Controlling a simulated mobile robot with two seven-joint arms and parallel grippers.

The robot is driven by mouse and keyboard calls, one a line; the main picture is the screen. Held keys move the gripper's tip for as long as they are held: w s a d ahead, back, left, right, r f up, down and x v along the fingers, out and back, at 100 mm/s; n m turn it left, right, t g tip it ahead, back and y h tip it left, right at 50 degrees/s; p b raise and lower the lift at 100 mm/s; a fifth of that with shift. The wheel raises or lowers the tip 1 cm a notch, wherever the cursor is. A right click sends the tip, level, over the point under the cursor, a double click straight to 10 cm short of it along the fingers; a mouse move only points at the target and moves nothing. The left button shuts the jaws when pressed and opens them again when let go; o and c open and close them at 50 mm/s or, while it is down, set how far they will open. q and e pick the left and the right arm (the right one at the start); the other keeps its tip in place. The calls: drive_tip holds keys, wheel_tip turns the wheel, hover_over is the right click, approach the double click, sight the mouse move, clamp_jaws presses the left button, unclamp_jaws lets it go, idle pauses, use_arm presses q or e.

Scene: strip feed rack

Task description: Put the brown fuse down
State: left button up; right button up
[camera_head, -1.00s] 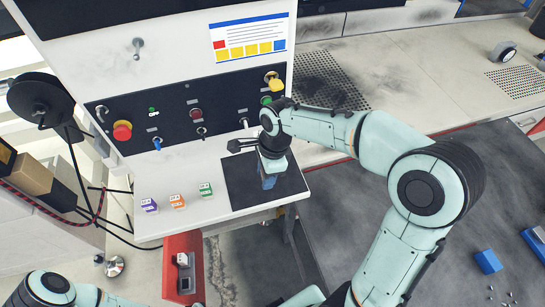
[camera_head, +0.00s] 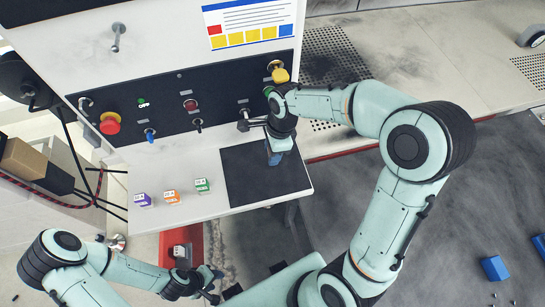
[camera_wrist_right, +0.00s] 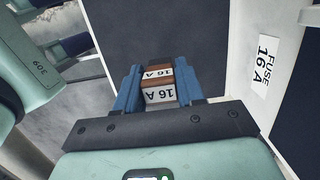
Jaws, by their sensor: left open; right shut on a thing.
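My right gripper (camera_head: 275,156) is over the dark mat (camera_head: 262,188) on the white shelf. In the right wrist view its blue fingers (camera_wrist_right: 158,88) are shut on the brown fuse (camera_wrist_right: 157,76), which has white faces marked 16 A. In the head view the gripper hides the fuse, and I cannot tell whether it touches the mat. My left gripper (camera_head: 212,286) is open and empty at the bottom, below the shelf's front edge and right of the red bin (camera_head: 166,243).
A purple fuse (camera_head: 142,200), an orange fuse (camera_head: 171,198) and a green fuse (camera_head: 203,186) stand on the shelf left of the mat. Behind them is a dark panel with a red button (camera_head: 110,123) and switches. A FUSE 16 A label (camera_wrist_right: 265,65) shows in the wrist view.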

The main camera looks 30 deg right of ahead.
use_arm(q)
drive_tip(key=shift+f, duration=0.15)
use_arm(e)
drive_tip(key=shift+w+f, duration=0.1)
drive_tip(key=shift+f, duration=1.8)
drive_tip(key=shift+f+b, duration=0.35)
use_arm(q)
drive_tip(key=shift+s+f, duration=0.2)
use_arm(e)
drive_tip(key=o, duration=1)
drive_tip(key=shift+r, duration=0.1)
drive_tip(key=shift+o, duration=0.2)
drive_tip(key=shift+r+p, duration=0.3)
drive_tip(key=shift+r, duration=0.15)
use_arm(q)
drive_tip(key=shift+w+r+p, duration=0.5)
drive_tip(key=shift+w+r, duration=0.35)
drive_tip(key=shift+r, duration=0.15)
use_arm(e)
wheel_tip(320, 180, up, 12)
drive_tip(key=d, duration=0.2)
drive_tip(key=shift+s+f, duration=0.25)
